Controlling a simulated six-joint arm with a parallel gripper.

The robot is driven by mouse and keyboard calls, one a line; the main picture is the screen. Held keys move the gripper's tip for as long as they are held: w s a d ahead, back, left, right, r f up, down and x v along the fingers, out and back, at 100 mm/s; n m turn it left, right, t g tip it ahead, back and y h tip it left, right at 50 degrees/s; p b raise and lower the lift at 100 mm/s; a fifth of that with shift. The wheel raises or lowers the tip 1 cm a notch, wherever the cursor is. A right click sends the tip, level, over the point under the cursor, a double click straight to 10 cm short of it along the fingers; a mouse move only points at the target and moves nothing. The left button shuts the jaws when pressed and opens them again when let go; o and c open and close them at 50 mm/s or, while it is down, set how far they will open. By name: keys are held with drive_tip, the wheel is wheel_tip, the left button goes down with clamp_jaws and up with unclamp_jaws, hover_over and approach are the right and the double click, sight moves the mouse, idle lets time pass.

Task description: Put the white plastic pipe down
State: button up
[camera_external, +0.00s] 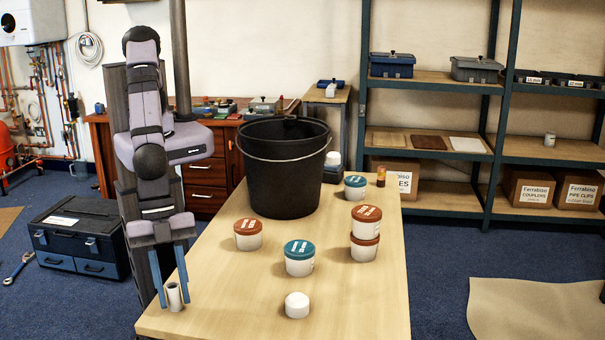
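The white plastic pipe (174,298) is a short, hollow, upright piece at the front left corner of the wooden table (360,290). My gripper (175,303) points down with one blue finger on each side of the pipe. The fingers look close against its sides, so it appears shut on the pipe. The pipe's lower end is at or just above the table top; I cannot tell whether it touches.
A large black bucket (284,170) stands at the back of the table. A white cap-like piece (297,305) is at the front. Tubs with teal lids (299,258) and orange-brown lids (248,234) stand between, two of them stacked (365,233). The front left table top is clear.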

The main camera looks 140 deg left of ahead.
sight(173, 288)
clamp_jaws()
drive_tip(key=shift+r, duration=0.1)
wheel_tip(173, 288, up, 10)
drive_tip(key=shift+f+b, duration=0.1)
drive_tip(key=shift+b, duration=0.8)
